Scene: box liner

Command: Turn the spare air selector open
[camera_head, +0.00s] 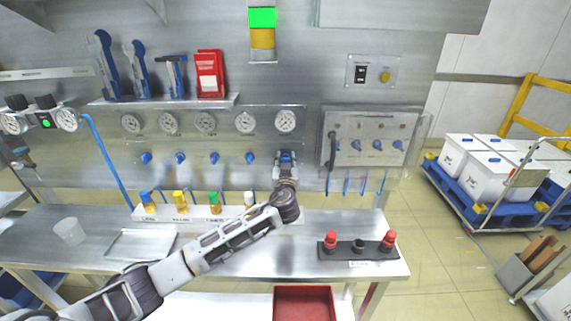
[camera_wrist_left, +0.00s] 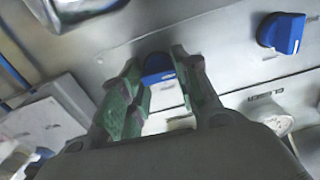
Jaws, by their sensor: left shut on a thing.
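A row of blue selector knobs sits under round gauges on the steel wall panel; one of them is the knob (camera_head: 249,158) just left of my gripper. My left gripper (camera_head: 287,158) is at the rightmost position of this row, below the last gauge (camera_head: 285,120). In the left wrist view, the green-padded fingers of my left gripper (camera_wrist_left: 155,92) are shut on a blue knob (camera_wrist_left: 157,67), one on each side. The neighbouring blue knob (camera_wrist_left: 282,32) stands free there. The gripper mostly hides the held knob in the head view, and its label is not readable. My right gripper is out of view.
A valve box (camera_head: 366,135) with more blue knobs hangs right of my gripper. Coloured-top bottles stand in a white rack (camera_head: 175,213) below. A black block (camera_head: 358,250) with red buttons sits on the bench. A red bin (camera_head: 303,303) is in front.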

